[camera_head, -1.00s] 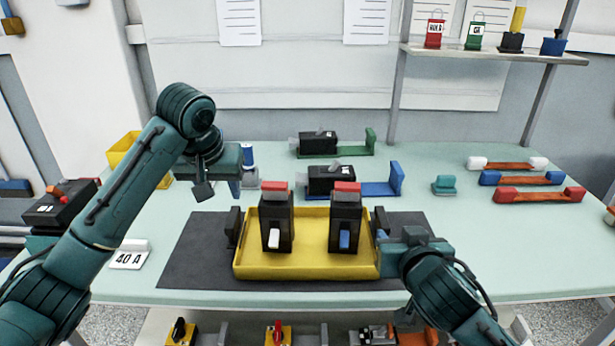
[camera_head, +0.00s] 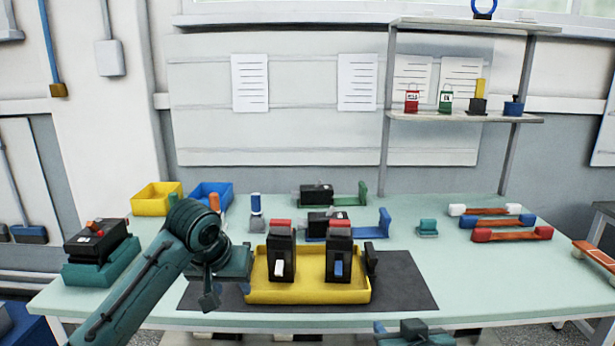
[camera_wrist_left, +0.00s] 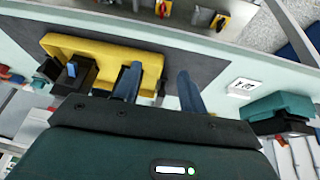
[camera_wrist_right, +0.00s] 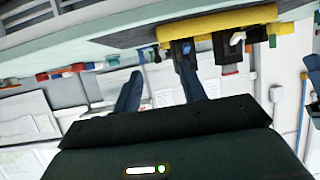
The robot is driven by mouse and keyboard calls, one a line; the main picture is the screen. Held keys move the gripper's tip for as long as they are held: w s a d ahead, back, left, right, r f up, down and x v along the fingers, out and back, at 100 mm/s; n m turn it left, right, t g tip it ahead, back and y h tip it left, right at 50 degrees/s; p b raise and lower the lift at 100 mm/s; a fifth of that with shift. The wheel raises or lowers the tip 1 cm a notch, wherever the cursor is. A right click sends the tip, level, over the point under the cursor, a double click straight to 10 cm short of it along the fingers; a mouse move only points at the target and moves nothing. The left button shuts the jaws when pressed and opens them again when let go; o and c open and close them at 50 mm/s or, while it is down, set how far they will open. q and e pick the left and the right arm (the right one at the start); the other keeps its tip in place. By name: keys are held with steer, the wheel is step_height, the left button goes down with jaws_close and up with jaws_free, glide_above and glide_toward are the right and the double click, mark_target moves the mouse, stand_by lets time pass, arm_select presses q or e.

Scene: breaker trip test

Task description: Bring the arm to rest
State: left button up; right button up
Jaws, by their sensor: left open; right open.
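My left gripper (camera_head: 230,274) hangs just left of the yellow tray (camera_head: 308,295) in the head view. Its two blue fingers stand apart in the left wrist view (camera_wrist_left: 160,88), with nothing between them. My right gripper (camera_head: 402,329) is low at the bottom edge of the head view, in front of the table edge and partly cut off. Its fingers are also apart and empty in the right wrist view (camera_wrist_right: 160,88). Two black breakers, one with a white lever (camera_head: 280,268) and one with a blue lever (camera_head: 338,267), stand upright in the tray.
The tray sits on a dark mat (camera_head: 410,285). Behind it are breakers on green and blue holders, and blue (camera_head: 212,193) and yellow (camera_head: 157,198) bins. A black device on a teal base (camera_head: 98,268) stands at left.

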arm_select(q)
steer(key=s+d+f+m+t+h+p, duration=0.15)
steer(key=s+f, duration=0.25)
steer(key=f, duration=0.4)
steer(key=s+d+f+t+h+p, duration=0.1)
steer(key=s+d+f+h, duration=0.15)
steer(key=s+f, duration=0.45)
steer(key=s+a+f+t+y+p, duration=0.1)
steer(key=s+a+f, duration=0.1)
steer(key=s, duration=0.5)
steer(key=s+a+f+t+p, duration=0.1)
steer(key=s+a+f+t, duration=0.1)
steer(key=s, duration=0.6)
steer(key=shift+s+f+m+y, duration=0.25)
steer(key=shift+f+m+y, duration=0.2)
steer(key=shift+f, duration=0.3)
arm_select(e)
steer(key=s+a+f+n+g+y, duration=0.1)
steer(key=s+f+n+g+y, duration=0.1)
steer(key=s+f, duration=1.4)
steer(key=s, duration=0.3)
steer(key=shift+f, duration=0.3)
